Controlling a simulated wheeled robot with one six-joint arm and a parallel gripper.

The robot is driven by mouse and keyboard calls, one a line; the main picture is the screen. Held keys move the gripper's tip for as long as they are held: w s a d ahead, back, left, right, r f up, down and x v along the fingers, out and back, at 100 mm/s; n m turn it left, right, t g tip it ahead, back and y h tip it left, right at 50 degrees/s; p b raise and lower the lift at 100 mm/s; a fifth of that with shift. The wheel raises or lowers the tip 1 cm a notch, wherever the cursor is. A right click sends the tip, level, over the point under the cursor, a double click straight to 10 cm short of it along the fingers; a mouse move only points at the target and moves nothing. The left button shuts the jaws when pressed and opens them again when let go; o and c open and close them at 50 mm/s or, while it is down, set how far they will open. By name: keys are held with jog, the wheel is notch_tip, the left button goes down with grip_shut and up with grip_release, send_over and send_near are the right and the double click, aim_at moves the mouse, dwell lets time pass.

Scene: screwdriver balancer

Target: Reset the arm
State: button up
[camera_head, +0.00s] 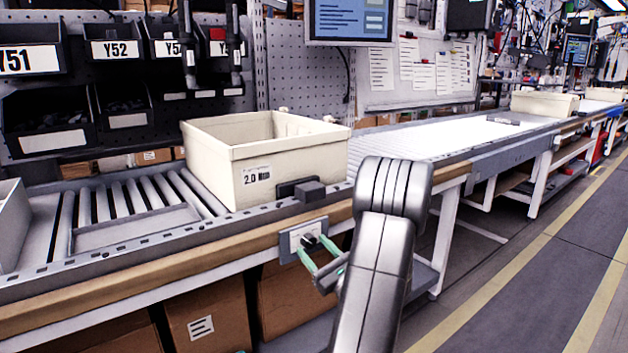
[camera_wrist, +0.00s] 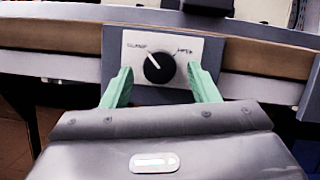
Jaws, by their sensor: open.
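My gripper (camera_head: 319,262) has two green fingers and is at the front edge of the conveyor. In the wrist view my gripper (camera_wrist: 160,80) is open, with one finger on each side of a black rotary knob (camera_wrist: 159,68). The knob sits on a white plate (camera_wrist: 140,43) with a label on each side. Its white pointer line is tilted to the upper left. The fingers look apart from the knob, with a gap on both sides. In the head view the white plate (camera_head: 295,240) is partly hidden by my gripper.
A beige crate (camera_head: 215,165) marked 2.0 stands on the roller conveyor (camera_head: 100,205), behind a dark block (camera_head: 309,192) on the rail. Cardboard boxes (camera_head: 208,318) are below. Dark bins (camera_head: 125,115) hang behind. The floor (camera_head: 480,290) at the right is clear.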

jog(key=shift+w+a+r, duration=0.15)
jog(key=shift+a, duration=0.05)
jog(key=shift+m, duration=0.5)
jog(key=shift+d, duration=0.1)
